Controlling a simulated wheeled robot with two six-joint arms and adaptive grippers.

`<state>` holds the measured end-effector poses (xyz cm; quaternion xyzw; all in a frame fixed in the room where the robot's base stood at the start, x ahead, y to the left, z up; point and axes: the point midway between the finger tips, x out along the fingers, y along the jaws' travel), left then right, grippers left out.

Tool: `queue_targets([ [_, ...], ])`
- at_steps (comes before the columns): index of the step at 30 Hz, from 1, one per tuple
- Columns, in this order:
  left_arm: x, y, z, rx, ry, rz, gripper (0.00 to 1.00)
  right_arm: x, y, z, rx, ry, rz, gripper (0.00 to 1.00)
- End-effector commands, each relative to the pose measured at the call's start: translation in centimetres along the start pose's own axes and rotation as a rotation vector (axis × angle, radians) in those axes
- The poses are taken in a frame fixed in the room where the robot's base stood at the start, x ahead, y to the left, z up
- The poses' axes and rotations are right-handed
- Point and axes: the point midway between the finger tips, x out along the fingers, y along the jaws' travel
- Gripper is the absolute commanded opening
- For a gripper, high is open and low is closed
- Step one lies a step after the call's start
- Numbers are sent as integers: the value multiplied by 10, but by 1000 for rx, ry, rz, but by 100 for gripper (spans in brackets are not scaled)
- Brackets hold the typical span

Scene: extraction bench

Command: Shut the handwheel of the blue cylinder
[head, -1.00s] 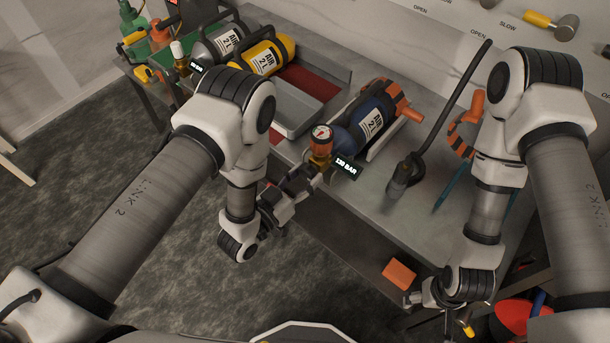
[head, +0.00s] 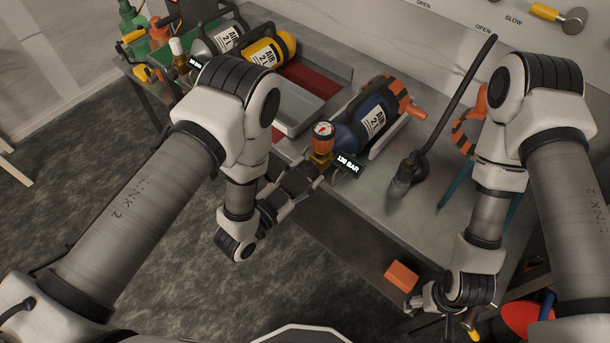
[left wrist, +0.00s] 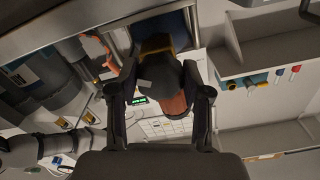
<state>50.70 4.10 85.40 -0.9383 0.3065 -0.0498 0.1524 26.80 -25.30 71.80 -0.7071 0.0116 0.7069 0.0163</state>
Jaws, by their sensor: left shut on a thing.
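The blue cylinder (head: 348,136) lies on the bench, with a label reading AIR, a red-rimmed gauge (head: 323,130) and a small display reading 130 BAR (head: 347,165) at its valve end. My left gripper (head: 308,177) is at that valve end. In the left wrist view its two fingers (left wrist: 160,98) stand on either side of a dark round knob, the handwheel (left wrist: 157,76), and are shut on it. The fingers mostly hide the handwheel in the head view. My right gripper (head: 432,301) is low by the bench's front edge; its jaws are too small to judge.
A yellow cylinder (head: 270,50) and a grey cylinder (head: 222,37) lie at the back left beside a tray (head: 290,118). A black rod on a dark foot (head: 408,172) stands right of the blue cylinder. An orange block (head: 402,275) is near the front edge.

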Motion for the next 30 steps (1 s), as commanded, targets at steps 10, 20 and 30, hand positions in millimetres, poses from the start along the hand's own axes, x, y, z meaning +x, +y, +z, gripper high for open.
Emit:
queue_targets([
  [10, 1, -1, -1, 98, 3, -1, 14, 6, 0, 0, 0, 0, 0, 74],
  [20, 1, -1, -1, 103, 3, -1, 14, 6, 0, 0, 0, 0, 0, 74],
  [30, 0, 0, 0, 101, 1, -1, 74, 6, 0, 0, 0, 0, 0, 74],
])
